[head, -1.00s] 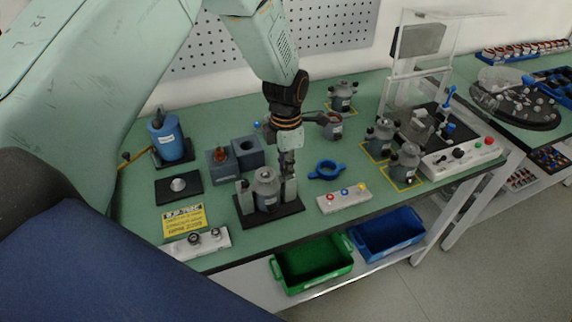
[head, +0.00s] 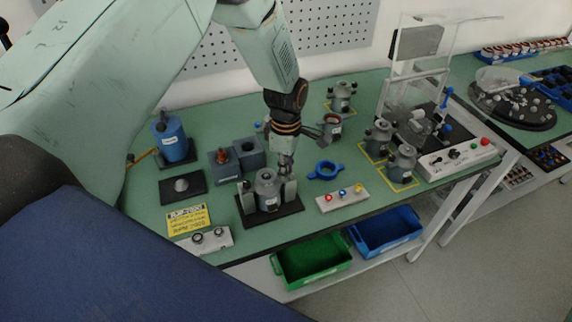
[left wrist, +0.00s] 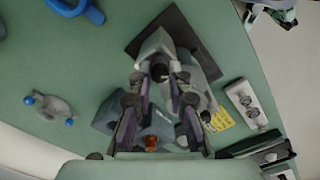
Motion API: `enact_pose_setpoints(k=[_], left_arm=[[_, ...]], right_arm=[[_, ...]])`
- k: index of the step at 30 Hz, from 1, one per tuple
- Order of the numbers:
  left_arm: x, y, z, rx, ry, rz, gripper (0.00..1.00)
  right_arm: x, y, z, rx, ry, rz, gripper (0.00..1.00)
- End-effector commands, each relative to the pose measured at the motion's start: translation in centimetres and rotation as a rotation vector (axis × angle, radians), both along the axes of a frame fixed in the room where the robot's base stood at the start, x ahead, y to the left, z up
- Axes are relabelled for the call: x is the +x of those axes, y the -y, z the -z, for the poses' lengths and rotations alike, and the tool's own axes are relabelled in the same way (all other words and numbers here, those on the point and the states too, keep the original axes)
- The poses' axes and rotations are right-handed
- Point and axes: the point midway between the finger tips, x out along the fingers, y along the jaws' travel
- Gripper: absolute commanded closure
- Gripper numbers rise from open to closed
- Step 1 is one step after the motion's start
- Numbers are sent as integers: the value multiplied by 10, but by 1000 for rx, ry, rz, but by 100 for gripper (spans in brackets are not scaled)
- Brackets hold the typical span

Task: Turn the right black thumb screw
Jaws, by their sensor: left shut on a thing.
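The grey stator housing (head: 268,188) stands upright in a fixture with a black base plate (head: 284,210), between two grey posts. The left black thumb screw (head: 244,184) shows at the left post. My left gripper (head: 286,172) points down at the top of the right post (head: 291,190). In the left wrist view the fingers (left wrist: 160,84) close around the right black thumb screw (left wrist: 159,71), which sits at the post top. In the head view my fingers hide this screw. My right gripper is not in view.
Grey blocks with a copper piece (head: 222,163) stand behind left. A blue ring (head: 326,170) and a button panel (head: 343,198) lie to the right. A yellow label (head: 188,220) and a panel with knobs (head: 206,240) lie front left. Green and blue bins hang below the table edge.

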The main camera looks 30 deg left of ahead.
Motion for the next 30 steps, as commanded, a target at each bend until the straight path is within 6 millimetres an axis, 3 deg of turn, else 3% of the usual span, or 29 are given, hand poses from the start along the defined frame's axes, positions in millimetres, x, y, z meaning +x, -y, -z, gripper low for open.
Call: enact_pose_setpoints(k=[9,24,25,30], left_arm=[[2,0,-1,0,4,106,100],[1,0,-1,0,4,122,100],[1,0,-1,0,4,122,81],[1,0,-1,0,3,122,66]], right_arm=[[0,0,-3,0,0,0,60],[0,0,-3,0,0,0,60],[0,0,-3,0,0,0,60],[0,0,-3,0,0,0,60]])
